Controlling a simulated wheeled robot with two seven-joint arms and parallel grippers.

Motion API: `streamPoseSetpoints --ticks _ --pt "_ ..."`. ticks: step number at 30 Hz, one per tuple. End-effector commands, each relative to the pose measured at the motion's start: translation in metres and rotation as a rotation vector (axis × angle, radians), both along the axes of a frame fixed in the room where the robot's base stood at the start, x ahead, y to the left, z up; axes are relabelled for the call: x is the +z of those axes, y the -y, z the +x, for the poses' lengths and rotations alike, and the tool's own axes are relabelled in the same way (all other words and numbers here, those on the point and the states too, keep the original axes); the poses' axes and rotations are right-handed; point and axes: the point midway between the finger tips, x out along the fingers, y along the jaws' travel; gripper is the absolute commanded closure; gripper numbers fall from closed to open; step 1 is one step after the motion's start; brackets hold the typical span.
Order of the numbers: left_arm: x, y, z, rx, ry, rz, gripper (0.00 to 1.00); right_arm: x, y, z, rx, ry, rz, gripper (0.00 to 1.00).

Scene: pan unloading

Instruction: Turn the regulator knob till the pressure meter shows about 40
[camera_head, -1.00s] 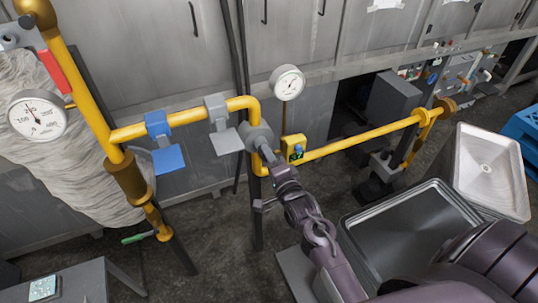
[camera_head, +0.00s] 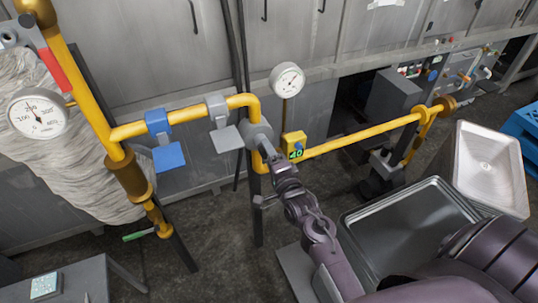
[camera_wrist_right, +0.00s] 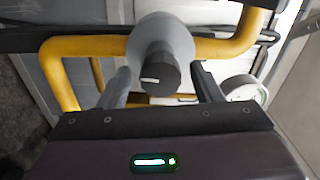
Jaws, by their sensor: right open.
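The grey regulator (camera_head: 257,134) sits on the yellow pipe, mid-picture. In the right wrist view its dark knob (camera_wrist_right: 161,76) has a white mark on its face and lies between my fingers. My right gripper (camera_head: 268,152) is open around the knob; contact cannot be told. A round white pressure meter (camera_head: 287,79) stands above the pipe just right of the regulator; its needle is too small to read surely. The meter's side shows in the wrist view (camera_wrist_right: 245,91). A yellow tag (camera_head: 293,140) below the meter shows "40". My left gripper is out of view.
A larger dial (camera_head: 38,113) is at the left. A blue valve handle (camera_head: 168,157) and a grey one (camera_head: 226,139) are on the pipe left of the regulator. A metal tray (camera_head: 425,193) and a pale basin (camera_head: 487,166) lie at the right.

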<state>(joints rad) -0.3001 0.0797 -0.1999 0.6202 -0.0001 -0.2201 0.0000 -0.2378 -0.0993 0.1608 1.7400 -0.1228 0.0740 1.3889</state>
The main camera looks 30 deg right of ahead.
Motion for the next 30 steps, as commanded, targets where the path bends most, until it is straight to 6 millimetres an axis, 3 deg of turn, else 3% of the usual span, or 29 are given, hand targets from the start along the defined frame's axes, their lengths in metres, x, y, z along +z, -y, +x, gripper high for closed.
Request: streamPoseSetpoints --ticks 7,21,30 --pt "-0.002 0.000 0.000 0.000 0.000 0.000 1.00 -0.001 0.000 -0.008 0.000 -0.001 0.000 0.41" --pt "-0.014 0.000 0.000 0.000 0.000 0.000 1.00 -0.002 -0.004 -0.073 0.000 -0.001 0.000 0.41" --pt "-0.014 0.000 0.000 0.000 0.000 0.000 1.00 0.000 -0.004 -0.078 0.000 0.001 0.000 0.41"
